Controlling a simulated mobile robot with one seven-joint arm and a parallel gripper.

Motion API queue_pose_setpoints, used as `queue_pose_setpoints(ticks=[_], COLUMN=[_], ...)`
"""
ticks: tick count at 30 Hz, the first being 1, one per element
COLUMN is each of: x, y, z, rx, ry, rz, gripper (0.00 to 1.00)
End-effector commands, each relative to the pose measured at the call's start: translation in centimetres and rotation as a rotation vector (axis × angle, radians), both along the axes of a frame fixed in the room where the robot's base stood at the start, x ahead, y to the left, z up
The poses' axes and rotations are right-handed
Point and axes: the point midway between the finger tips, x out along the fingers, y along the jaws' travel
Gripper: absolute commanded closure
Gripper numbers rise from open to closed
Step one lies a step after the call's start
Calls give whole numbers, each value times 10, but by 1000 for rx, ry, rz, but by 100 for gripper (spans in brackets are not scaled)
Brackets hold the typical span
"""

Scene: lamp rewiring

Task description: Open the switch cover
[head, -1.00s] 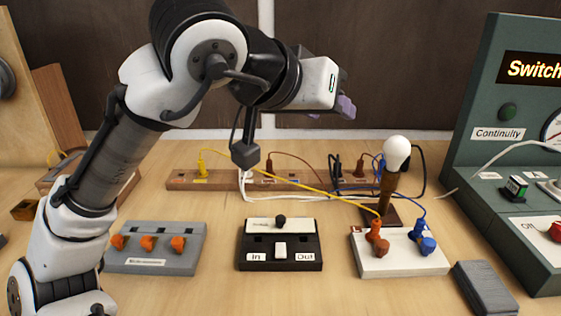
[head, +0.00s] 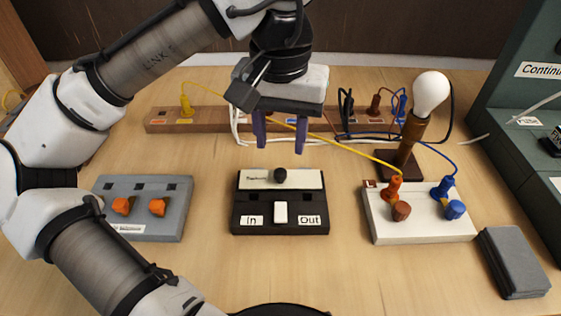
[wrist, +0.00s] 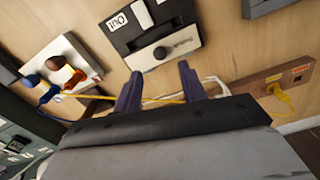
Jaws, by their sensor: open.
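The black switch box (head: 241,219) stands in the middle of the table. Its cover (head: 306,180) is a pale lidded strip along the back with a black knob (head: 280,175); it lies flat and looks closed. A white rocker sits between the "In" and "Out" labels in front. My gripper (head: 281,146) points down with its two purple fingers apart and empty, above and a little behind the cover. In the wrist view the fingertips of my gripper (wrist: 160,74) are spread either side of the knob (wrist: 160,53), short of it and not touching. The cover also shows there (wrist: 183,42).
A grey block (head: 170,222) with orange knobs stands left. Behind is a wooden strip (head: 217,118) with cables; a yellow cable crosses behind the box.

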Motion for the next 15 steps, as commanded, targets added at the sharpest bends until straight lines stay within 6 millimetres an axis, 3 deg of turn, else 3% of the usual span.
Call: queue_pose_setpoints(ticks=[6, 15], x=[0, 0], y=[-1, -1], z=[-42, -63], rx=[-3, -1], ry=[0, -2], rz=[-2, -1], gripper=[59, 59])
